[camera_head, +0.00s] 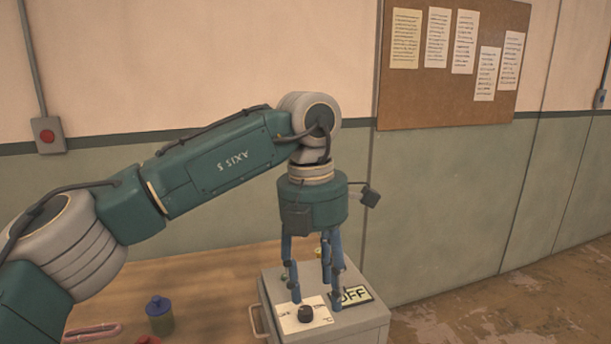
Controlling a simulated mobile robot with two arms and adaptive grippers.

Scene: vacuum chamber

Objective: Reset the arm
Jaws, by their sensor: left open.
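My left arm comes in from the left and bends down at its wrist. My left gripper (318,290) points down, open, over the top of a grey control box (355,325). Its blue fingers stand around and above the panel, with nothing seen between them. A black knob (305,313) on a white plate sits just below the fingertips; I cannot tell whether they touch it. A sign reading OFF (355,295) lies beside the knob, partly behind a finger. My right gripper is not in view.
The box stands at the right end of a wooden table (220,280). A blue-capped jar (159,315) and a pink loop-shaped object (92,333) are at the lower left. Behind are a wall with a corkboard (445,95) and a red button box (47,135). Floor shows at right.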

